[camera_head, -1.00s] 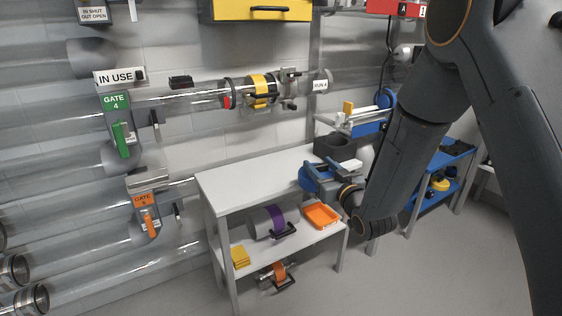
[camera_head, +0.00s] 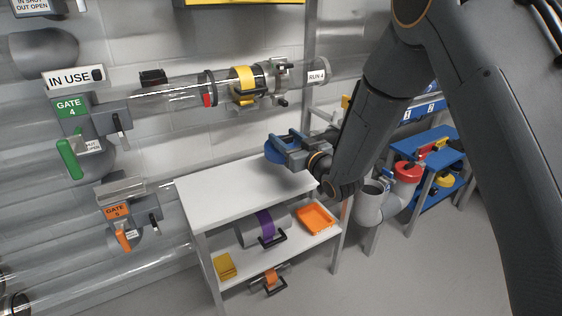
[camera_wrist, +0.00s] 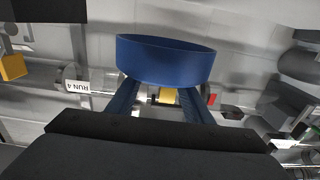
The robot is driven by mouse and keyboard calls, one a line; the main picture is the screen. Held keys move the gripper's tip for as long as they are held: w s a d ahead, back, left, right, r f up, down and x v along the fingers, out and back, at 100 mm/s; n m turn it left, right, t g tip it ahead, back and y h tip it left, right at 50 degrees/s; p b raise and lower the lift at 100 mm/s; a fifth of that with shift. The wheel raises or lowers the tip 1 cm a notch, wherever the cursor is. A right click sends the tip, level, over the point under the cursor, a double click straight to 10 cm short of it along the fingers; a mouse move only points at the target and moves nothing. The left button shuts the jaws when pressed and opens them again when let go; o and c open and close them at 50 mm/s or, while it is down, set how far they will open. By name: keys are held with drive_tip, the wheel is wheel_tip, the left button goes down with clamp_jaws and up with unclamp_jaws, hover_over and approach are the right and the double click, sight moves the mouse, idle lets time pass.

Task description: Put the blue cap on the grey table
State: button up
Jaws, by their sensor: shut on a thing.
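The blue cap (camera_head: 281,153) is a round, shallow blue piece. My gripper (camera_head: 290,150) is shut on it, above the back right part of the grey table (camera_head: 225,195) in the head view. In the wrist view the cap (camera_wrist: 165,60) sits between the two blue fingertips of my gripper (camera_wrist: 165,92), its round wall towards the camera. The cap appears held above the table top, apart from it; the exact gap is hard to tell. The visible table top is bare. My arm hides its right end.
The lower shelf holds an orange tray (camera_head: 316,219), a purple-banded cylinder (camera_head: 263,226) and yellow pieces (camera_head: 224,265). A clear tube run with a yellow band (camera_head: 244,85) crosses the wall behind. Gate 4's green handle (camera_head: 70,158) is at left. A blue table (camera_head: 440,150) stands right.

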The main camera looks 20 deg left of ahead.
wheel_tip(320, 180, down, 3)
drive_tip(key=shift+w+d+f, duration=0.15)
drive_tip(key=shift+f, duration=0.05)
drive_tip(key=shift+f+b, duration=0.35)
drive_tip(key=shift+f, duration=1.45)
drive_tip(key=shift+f, duration=0.1)
drive_tip(key=o, duration=1.1)
drive_tip(key=shift+s+d, duration=0.1)
drive_tip(key=shift+s, duration=0.1)
drive_tip(key=v, duration=1.1)
drive_tip(key=shift+s+d+p, duration=0.25)
drive_tip(key=shift+p, duration=0.15)
